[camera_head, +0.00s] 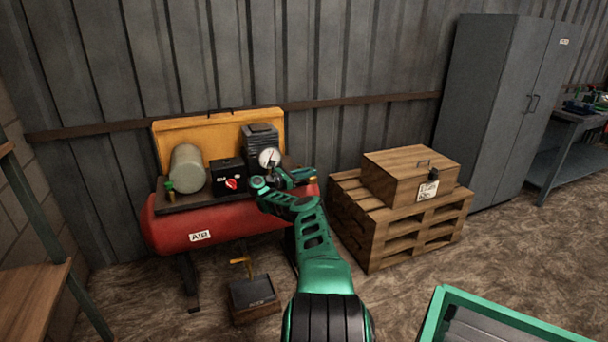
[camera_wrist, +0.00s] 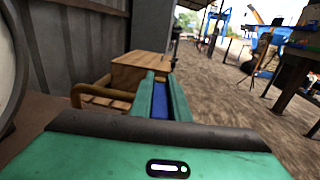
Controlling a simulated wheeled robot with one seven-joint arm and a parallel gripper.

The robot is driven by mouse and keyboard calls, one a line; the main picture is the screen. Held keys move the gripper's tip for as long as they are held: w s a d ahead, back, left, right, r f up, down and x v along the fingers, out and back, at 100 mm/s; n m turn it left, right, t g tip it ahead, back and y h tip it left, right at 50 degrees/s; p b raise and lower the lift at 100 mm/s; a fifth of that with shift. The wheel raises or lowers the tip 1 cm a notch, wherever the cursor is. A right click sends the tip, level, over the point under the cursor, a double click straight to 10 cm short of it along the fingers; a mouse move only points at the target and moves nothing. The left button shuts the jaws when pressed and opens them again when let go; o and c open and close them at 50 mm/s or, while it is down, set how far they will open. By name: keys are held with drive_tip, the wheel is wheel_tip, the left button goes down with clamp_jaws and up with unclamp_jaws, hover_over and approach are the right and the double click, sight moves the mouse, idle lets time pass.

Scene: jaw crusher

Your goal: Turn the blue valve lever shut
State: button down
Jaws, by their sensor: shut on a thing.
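My gripper (camera_head: 309,173) is at the right end of the red air compressor (camera_head: 165,229), beside the round white pressure gauge (camera_head: 269,157). In the wrist view the two green fingers of my gripper (camera_wrist: 161,92) are closed on the blue valve lever (camera_wrist: 159,104), which shows as a narrow blue strip between them. In the head view the lever is hidden behind my gripper, and its angle cannot be told. A small brass fitting (camera_head: 313,181) shows just beyond the gripper. A curved brass-coloured pipe (camera_wrist: 88,94) lies left of the fingers in the wrist view.
A wooden crate (camera_head: 393,184) on pallets (camera_head: 375,245) stands right of the compressor. A black box with a red knob (camera_head: 231,184) sits on the tank top. A grey cabinet (camera_head: 490,100) stands farther right.

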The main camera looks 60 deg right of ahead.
drive_tip(key=shift+f, duration=0.1)
idle(0.5)
drive_tip(key=c, duration=1.7)
unclamp_jaws()
drive_tip(key=shift+w, duration=0.1)
drive_tip(key=shift+w+f+v, duration=0.1)
drive_tip(key=shift+v, duration=2.55)
drive_tip(key=shift+w+f+v, duration=0.1)
drive_tip(key=shift+v, duration=2.6)
drive_tip(key=shift+d, duration=0.1)
